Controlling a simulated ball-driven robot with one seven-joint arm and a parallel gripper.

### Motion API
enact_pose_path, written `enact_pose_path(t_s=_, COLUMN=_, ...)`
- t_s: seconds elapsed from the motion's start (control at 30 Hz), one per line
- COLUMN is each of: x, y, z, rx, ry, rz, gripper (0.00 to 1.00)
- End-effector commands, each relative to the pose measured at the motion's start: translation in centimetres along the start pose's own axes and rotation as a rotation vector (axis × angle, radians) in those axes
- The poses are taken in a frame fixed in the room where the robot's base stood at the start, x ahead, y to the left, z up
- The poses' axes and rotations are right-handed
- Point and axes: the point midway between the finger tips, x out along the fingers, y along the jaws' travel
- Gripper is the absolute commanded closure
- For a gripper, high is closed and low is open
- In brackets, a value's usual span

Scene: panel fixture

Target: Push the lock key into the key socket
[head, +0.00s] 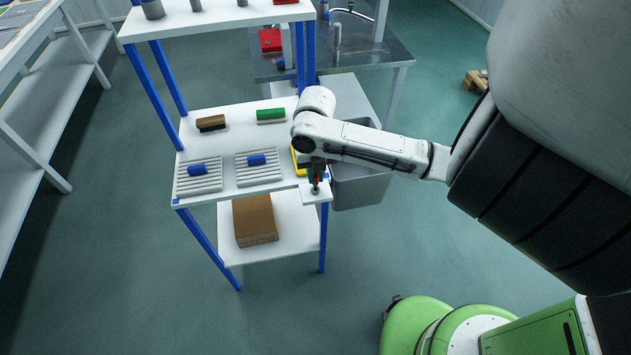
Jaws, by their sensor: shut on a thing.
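My gripper (316,178) points down at the front right corner of the shelf unit's middle board. It is shut on a small red piece, which I take to be the lock key (317,181). Just below it, a small grey round part, likely the key socket (315,190), sits on a white panel (308,197) at the board's corner. The key is right above or at the socket; I cannot tell whether it is inside. My arm hides part of the area behind the gripper.
Two ribbed grey racks with blue pieces (197,170) lie left on the middle board (220,142). A brown block (211,123), a green block (270,114) and a yellow item (297,160) are there too. A grey bin (362,184) stands right. A cardboard box (254,220) sits below.

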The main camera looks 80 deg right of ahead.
Motion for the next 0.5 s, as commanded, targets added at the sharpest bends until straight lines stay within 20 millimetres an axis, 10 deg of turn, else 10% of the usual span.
enact_pose_path(t_s=0.5, x=-1.5, y=0.0, z=0.0, rx=-0.001, ry=-0.001, rz=0.0, gripper=1.0)
